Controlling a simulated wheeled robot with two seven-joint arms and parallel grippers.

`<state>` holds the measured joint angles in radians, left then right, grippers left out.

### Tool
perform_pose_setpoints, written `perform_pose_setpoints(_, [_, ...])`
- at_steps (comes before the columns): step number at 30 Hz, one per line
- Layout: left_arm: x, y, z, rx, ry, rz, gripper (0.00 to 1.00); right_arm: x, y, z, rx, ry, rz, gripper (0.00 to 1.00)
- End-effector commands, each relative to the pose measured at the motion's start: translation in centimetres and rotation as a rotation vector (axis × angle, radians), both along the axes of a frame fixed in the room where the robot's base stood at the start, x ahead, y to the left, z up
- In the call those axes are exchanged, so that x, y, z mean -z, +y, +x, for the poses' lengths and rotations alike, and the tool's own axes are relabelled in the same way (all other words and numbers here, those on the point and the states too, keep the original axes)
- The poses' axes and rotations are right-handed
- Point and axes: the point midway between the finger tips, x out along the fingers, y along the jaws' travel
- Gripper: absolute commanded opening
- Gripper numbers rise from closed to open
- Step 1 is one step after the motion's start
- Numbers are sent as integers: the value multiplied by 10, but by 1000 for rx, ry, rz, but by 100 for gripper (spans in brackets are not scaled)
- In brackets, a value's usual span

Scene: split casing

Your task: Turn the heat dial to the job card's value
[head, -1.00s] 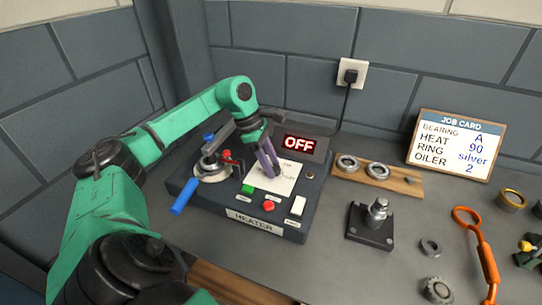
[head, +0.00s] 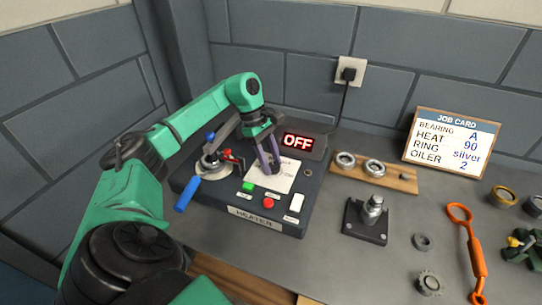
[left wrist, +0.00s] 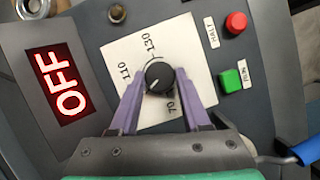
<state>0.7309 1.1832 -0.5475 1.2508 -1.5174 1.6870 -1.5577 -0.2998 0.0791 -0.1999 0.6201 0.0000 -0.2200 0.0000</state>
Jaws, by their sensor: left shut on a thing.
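The heater (head: 250,205) stands on the bench with its red display (head: 298,141) reading OFF. The black heat dial (left wrist: 159,76) sits on a white scale plate (left wrist: 185,52); 110, 130 and 70 show around it. A pale mark on the dial seems to point to the lower left in the left wrist view; no number is readable there. My left gripper (head: 270,170) is shut on the dial, one purple finger at each side, as its fingers (left wrist: 160,85) show in the left wrist view. The job card (head: 451,143) reads HEAT 90. My right gripper is out of view.
A blue-handled clamp (head: 188,193) is at the heater's left. A ring board (head: 395,178) and a post block (head: 367,220) stand to the right.

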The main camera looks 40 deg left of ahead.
Motion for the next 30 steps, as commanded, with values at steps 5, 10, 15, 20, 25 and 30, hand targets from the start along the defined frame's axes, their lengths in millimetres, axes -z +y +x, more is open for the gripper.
perform_pose_setpoints(5, [-1, 0, 1, -2, -4, 0, 58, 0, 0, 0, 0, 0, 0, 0])
perform_pose_setpoints(10, [-1, 0, 0, -1, -3, 0, 77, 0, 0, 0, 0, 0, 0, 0])
perform_pose_setpoints(15, [0, 0, 0, -2, -1, 0, 77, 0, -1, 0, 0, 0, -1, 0])
perform_pose_setpoints(20, [-9, 4, 1, -2, -3, 1, 77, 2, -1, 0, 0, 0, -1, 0])
perform_pose_setpoints(25, [-44, 19, 0, -5, -9, 1, 77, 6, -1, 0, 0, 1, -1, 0])
perform_pose_setpoints(30, [-95, 38, -1, -4, -9, -2, 77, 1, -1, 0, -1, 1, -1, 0])
